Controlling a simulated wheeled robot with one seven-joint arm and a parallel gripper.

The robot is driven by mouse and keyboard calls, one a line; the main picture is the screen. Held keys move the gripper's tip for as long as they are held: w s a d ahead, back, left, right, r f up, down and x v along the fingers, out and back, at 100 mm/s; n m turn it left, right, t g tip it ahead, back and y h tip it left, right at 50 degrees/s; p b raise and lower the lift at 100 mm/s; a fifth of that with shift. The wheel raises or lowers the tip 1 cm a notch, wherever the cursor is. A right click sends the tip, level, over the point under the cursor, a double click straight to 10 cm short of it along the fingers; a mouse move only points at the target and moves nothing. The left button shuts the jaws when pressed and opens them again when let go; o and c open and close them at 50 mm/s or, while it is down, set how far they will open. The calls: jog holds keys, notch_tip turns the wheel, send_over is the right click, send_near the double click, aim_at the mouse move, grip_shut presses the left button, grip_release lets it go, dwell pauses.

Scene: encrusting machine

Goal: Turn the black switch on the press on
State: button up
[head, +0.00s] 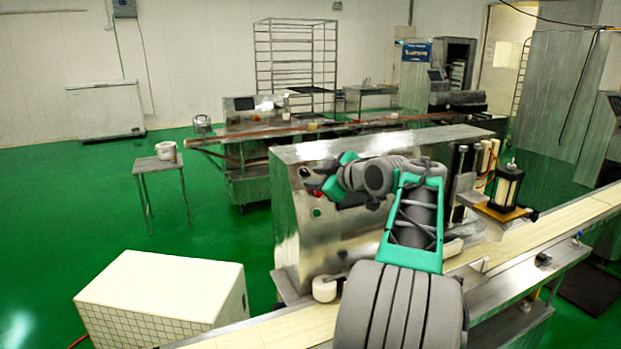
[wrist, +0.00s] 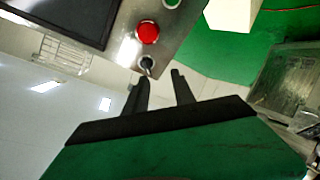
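The press (head: 290,235) is a steel cabinet standing at the conveyor, in the middle of the head view. My arm reaches across to its panel. My gripper (head: 318,183) is at that panel and partly hides it. In the wrist view the black switch (wrist: 147,64) sits on the steel panel below a round red button (wrist: 148,32). My gripper (wrist: 160,74) is open, its two dark fingers apart with nothing between them. The left fingertip is close to the switch and overlaps its lower edge; I cannot tell if they touch. The switch's setting is unclear.
A green button (wrist: 172,3) and a dark screen (wrist: 72,18) are also on the panel. A white tiled box (head: 165,290) stands at the front left of the head view. The conveyor (head: 540,235) runs along the press's front. Green floor (head: 70,205) is clear at left.

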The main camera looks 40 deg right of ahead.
aim_at(307, 172)
jog(key=shift+n, duration=0.3)
jog(key=w+d, duration=0.1)
jog(key=w, duration=0.1)
jog(key=w+d+p, duration=0.1)
jog(key=w, duration=0.1)
jog(key=w+d+f+p, duration=0.1)
jog(key=w, duration=0.1)
jog(key=shift+w+f, duration=0.1)
jog(key=shift+c, duration=0.5)
grip_shut()
jog(key=shift+d, duration=0.1)
